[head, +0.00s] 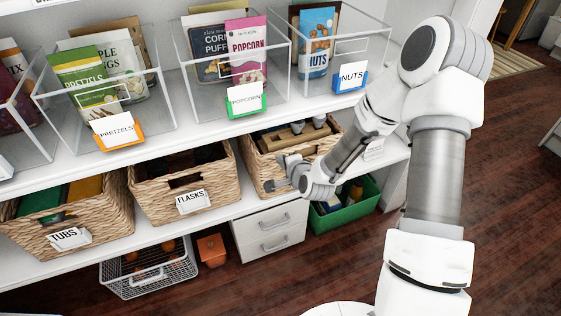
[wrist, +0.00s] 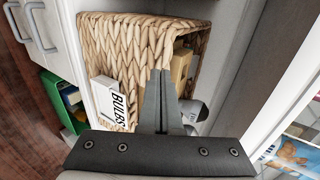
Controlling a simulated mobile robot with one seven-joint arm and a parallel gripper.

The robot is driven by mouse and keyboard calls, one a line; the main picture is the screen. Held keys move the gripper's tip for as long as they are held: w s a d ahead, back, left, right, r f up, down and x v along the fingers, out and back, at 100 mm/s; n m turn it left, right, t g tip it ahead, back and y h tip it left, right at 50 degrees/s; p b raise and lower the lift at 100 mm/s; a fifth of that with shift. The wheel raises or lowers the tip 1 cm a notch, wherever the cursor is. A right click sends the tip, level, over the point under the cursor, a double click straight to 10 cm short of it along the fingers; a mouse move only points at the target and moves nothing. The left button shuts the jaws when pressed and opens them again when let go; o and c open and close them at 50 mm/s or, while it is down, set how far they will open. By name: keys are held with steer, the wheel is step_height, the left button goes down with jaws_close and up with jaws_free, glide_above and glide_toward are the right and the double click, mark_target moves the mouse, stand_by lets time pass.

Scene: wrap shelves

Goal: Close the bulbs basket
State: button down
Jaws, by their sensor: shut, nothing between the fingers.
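The bulbs basket (head: 254,168) is a tan woven basket on the lower shelf, right of the flasks basket. Its open top shows wooden and grey items inside. In the wrist view its woven wall (wrist: 125,45) fills the upper middle, with a white BULBS label (wrist: 108,102) on it. My gripper (head: 272,177) is at the front of this basket in the head view and hides part of it, including its label. In the wrist view my gripper (wrist: 160,78) has its fingers together and empty, tips at the basket's rim. I cannot tell if they touch it.
The flasks basket (head: 155,202) and tubs basket (head: 105,232) stand to the left. Clear bins line the shelf above. White drawers (head: 268,232), a green crate (head: 345,222) and a wire basket (head: 150,285) are below. Floor at right is clear.

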mark_target(272, 148)
steer(key=shift+w+a, duration=0.15)
steer(key=shift+w, duration=0.2)
steer(key=w, duration=0.1)
steer(key=w+a, duration=0.1)
steer(key=w, duration=0.1)
steer(key=shift+w+b, duration=0.1)
steer(key=shift+b, duration=0.2)
steer(key=shift+w+r, duration=0.15)
steer(key=shift+w, duration=0.05)
steer(key=shift+a, duration=0.1)
